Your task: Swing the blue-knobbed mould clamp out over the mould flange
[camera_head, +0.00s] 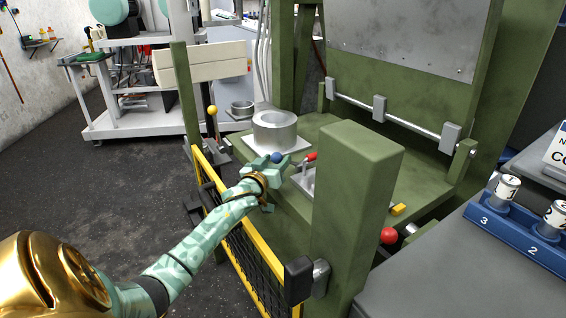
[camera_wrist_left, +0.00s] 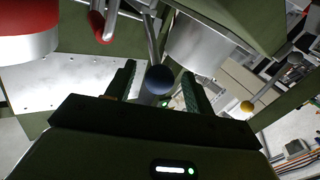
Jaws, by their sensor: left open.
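The blue knob (camera_head: 277,157) of the mould clamp shows at the front of the green press bed. The mould (camera_head: 275,132), a silver ring on a square flange plate (camera_head: 250,143), stands just behind it. My left gripper (camera_head: 279,167) reaches the knob from the front left. In the left wrist view, the blue knob (camera_wrist_left: 159,79) appears dark between my two open, ribbed fingers, with visible space on both sides. A metal rod runs up from the knob there, beside a silver cylinder (camera_wrist_left: 203,42). The clamp's arm is mostly hidden in the head view. My right gripper is not in view.
A thick green post (camera_head: 350,200) stands right of my left arm, and a yellow-edged mesh guard (camera_head: 235,220) lies under it. A red handle (camera_head: 311,156) is right of the knob. A yellow-knobbed lever (camera_head: 212,111) stands at the left. A blue rack (camera_head: 510,222) holds cans at right.

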